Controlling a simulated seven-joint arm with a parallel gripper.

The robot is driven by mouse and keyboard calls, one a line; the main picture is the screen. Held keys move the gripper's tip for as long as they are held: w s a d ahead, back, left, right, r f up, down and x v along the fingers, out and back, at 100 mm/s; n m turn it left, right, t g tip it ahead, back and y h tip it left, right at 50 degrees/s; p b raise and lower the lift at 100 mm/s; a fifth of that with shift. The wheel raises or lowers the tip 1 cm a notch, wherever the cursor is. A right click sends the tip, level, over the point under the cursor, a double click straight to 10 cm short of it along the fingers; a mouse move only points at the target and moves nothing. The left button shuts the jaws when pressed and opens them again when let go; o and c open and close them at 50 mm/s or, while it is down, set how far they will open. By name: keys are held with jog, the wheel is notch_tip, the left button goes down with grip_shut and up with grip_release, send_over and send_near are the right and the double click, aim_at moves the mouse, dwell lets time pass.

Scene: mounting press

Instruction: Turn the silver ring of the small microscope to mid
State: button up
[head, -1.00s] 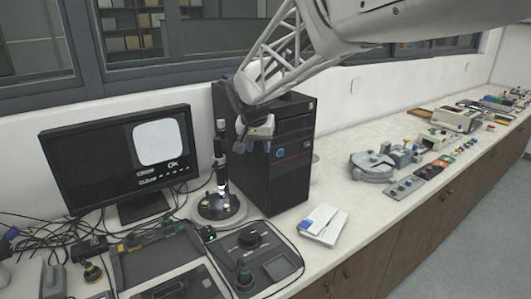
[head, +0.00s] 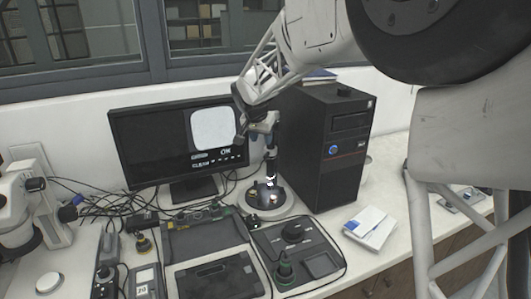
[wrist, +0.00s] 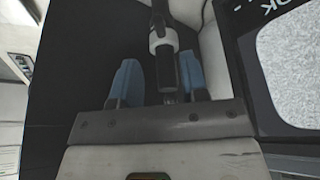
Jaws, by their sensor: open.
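The small microscope (head: 270,168) is a slim dark upright tube on a round base (head: 250,203), between the monitor and the black computer tower. My gripper (head: 265,126) is at the upper part of the tube and hides some of it. In the wrist view, the two blue fingers of my gripper (wrist: 160,66) are spread apart, open. The microscope tube (wrist: 164,70) shows between and beyond them, with a light band (wrist: 162,39) around it. I cannot tell whether that band is the silver ring, or whether the fingers touch the tube. The ring's setting is not readable.
The monitor (head: 150,150) stands left of the microscope and the computer tower (head: 330,165) close on its right. Black control units (head: 318,255) and cables lie in front. A white box (head: 370,226) lies on the bench at right. A larger white microscope (head: 20,200) is at far left.

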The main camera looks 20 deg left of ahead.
aim_at(266, 154)
jog(key=shift+f, duration=0.1)
jog(key=shift+x, duration=3.8)
grip_shut()
